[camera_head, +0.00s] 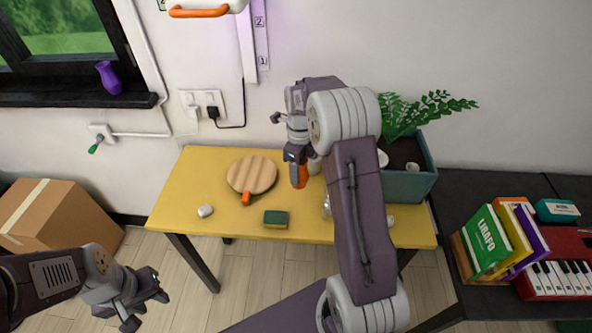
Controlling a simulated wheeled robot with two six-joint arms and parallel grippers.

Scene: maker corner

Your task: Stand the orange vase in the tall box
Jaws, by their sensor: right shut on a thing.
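The orange vase (301,178) shows as a small orange piece at the jaws of my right gripper (296,158), over the yellow table (185,185). The gripper is shut on it, and the gripper and arm hide most of it. I cannot tell whether the vase touches the table. My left gripper (148,310) is open and empty at the lower left, in front of the table. I see no open tall box for certain; a taped cardboard box (52,218) stands on the floor at the left.
A round wooden board (252,174) with an orange handle, a green-and-yellow sponge (275,219) and a small white object (205,211) lie on the table. A teal planter (409,187) with a fern stands at its right end. Books (490,245) and a red keyboard (565,275) are further right.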

